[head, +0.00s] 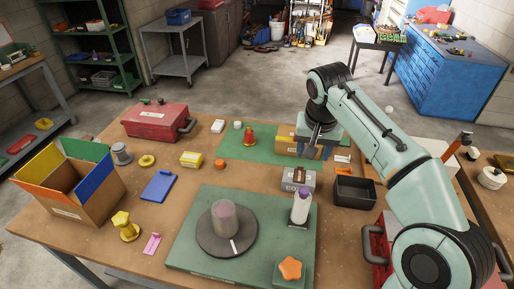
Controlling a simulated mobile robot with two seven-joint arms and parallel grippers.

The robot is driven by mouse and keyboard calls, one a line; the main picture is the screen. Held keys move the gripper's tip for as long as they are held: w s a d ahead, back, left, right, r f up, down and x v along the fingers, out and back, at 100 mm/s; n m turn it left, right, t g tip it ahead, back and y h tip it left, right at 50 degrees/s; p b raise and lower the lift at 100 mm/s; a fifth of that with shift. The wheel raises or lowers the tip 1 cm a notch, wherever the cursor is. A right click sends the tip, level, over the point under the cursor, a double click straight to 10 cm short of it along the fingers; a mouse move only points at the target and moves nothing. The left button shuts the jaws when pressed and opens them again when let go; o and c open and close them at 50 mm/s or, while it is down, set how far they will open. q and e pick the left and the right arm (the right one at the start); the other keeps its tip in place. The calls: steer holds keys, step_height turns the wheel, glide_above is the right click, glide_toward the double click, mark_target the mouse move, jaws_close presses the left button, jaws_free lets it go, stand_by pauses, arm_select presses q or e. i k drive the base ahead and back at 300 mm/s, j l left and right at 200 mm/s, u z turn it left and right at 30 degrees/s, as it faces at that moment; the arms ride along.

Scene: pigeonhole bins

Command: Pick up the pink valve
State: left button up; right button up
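A small flat pink piece (152,243), which looks like the pink valve, lies on the wooden table at the front left, beside a yellow knobbed part (125,227). It is too small to make out in detail. Nothing touches it. My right gripper (311,153) points down over the back right of the table, by a yellow box (292,147), far from the pink piece. Its fingertips are unclear against the things behind them. My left gripper is out of view.
A box with coloured walls (65,205) stands at the left. A blue plate (159,187) lies behind the pink piece.

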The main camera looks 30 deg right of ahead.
mark_target(225, 220)
steer(key=k+j, duration=0.45)
steer(key=j, duration=0.25)
steer(key=k+j, duration=0.25)
steer(key=j, duration=0.15)
